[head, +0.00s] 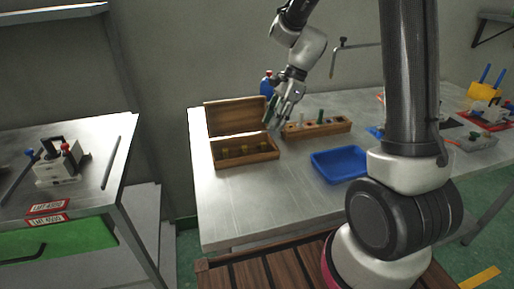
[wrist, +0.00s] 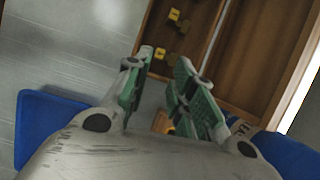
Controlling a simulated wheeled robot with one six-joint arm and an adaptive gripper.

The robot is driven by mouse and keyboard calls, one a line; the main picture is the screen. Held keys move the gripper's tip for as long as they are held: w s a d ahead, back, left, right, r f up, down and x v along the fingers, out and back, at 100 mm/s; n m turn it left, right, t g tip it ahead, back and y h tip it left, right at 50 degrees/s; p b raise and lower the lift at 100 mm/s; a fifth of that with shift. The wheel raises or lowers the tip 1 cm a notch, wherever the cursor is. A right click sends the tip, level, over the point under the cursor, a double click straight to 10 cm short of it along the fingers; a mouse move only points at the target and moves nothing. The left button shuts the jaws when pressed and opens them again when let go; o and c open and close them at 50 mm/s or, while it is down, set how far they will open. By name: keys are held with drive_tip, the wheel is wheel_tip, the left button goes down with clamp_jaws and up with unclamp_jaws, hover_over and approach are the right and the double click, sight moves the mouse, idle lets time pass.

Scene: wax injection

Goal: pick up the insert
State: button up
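I cannot tell for certain which piece is the insert. Several small dark pieces with yellow marks (wrist: 174,15) lie in the open wooden box (head: 245,160), whose lid (head: 235,116) is tipped back. A wooden block (head: 318,130) with several small pieces in it, one with a green top, stands to the right of the box. My gripper (head: 273,122) hangs between the box and the block, above the table. In the wrist view its green-padded fingers (wrist: 164,62) stand apart with no piece seen between them. The area below the fingers is partly hidden by the gripper body.
A blue tray (head: 340,165) lies on the metal table (head: 222,218) in front of the block. A blue bottle (head: 266,84) stands behind my gripper. A side bench at left carries a clamp-like device (head: 60,165). The table's front left is clear.

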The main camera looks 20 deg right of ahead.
sight(264, 143)
drive_tip(key=shift+m, duration=0.3)
drive_tip(key=x, duration=0.7)
drive_tip(key=shift+a+f, duration=0.2)
drive_tip(key=shift+f, duration=0.2)
clamp_jaws()
